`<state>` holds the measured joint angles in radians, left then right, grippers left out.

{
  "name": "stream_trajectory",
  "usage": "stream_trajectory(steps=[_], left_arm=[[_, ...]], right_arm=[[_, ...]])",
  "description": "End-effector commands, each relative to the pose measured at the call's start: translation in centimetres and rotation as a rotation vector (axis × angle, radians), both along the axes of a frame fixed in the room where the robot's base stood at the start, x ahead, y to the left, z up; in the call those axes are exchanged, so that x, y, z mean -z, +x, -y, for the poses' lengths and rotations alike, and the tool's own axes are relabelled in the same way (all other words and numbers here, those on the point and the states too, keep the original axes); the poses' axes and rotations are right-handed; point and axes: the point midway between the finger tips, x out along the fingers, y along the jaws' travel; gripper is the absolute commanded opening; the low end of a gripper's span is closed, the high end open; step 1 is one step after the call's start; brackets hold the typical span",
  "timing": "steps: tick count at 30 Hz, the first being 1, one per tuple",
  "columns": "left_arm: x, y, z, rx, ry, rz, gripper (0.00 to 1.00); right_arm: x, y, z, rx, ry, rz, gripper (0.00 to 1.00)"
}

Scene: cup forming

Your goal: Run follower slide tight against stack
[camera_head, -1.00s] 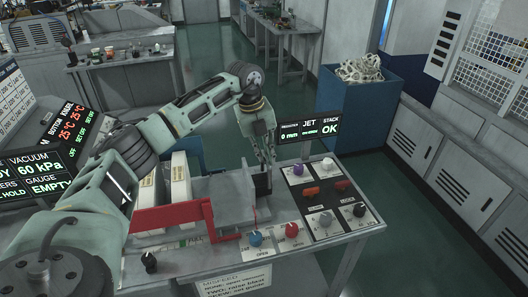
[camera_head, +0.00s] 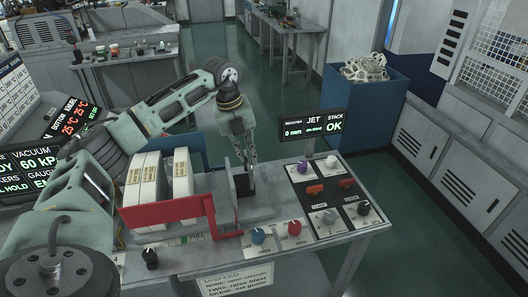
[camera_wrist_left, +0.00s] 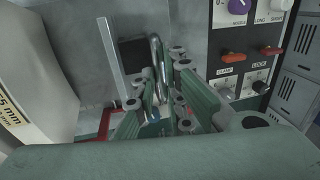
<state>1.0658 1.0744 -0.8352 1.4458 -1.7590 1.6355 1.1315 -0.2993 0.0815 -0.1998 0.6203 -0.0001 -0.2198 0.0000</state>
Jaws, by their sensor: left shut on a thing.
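The follower slide's black block (camera_head: 243,186) stands on the grey machine bed in the head view. It also shows as a dark square (camera_wrist_left: 132,52) in the left wrist view, beside a pale upright bar. My left gripper (camera_head: 248,164) points down over the block. In the wrist view its fingers (camera_wrist_left: 165,98) are closed around a slim metal post, taken as the slide's handle. The stack appears as white labelled packs (camera_head: 182,174) to the left of the slide. Grey parts lie between, and I cannot tell whether slide and stack touch. My right gripper is out of view.
A red bracket (camera_head: 165,212) runs along the bed's front. A knob panel (camera_head: 328,195) lies right of the slide, with blue (camera_head: 258,235) and red (camera_head: 294,228) knobs in front. A blue bin (camera_head: 362,100) stands behind.

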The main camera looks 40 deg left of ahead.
Motion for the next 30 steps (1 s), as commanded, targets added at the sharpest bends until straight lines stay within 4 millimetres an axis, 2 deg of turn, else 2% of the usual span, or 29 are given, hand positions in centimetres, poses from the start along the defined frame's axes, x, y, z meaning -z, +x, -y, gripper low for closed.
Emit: stream_trajectory(steps=[1, 6, 12, 18, 29, 30], left_arm=[[0.5, -1.3, -1.3, -0.004, 0.007, -0.006, 0.0], [0.5, -4.5, -4.0, -0.004, 0.006, -0.007, 0.0], [0.3, -7.2, -6.2, -0.003, 0.004, -0.006, 0.0], [0.1, -8.4, -7.1, -0.001, 0.002, -0.005, 0.0], [0.0, -8.5, -7.2, 0.0, 0.002, -0.005, 0.0], [0.0, -8.5, -7.2, 0.0, 0.002, -0.005, 0.13]], right_arm=[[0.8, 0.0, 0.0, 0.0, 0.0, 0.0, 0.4], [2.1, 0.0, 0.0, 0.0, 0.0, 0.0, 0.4], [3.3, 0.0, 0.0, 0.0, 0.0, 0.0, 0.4], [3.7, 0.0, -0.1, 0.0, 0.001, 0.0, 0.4], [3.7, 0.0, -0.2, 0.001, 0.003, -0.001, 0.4], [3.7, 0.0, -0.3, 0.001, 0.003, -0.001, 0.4]])
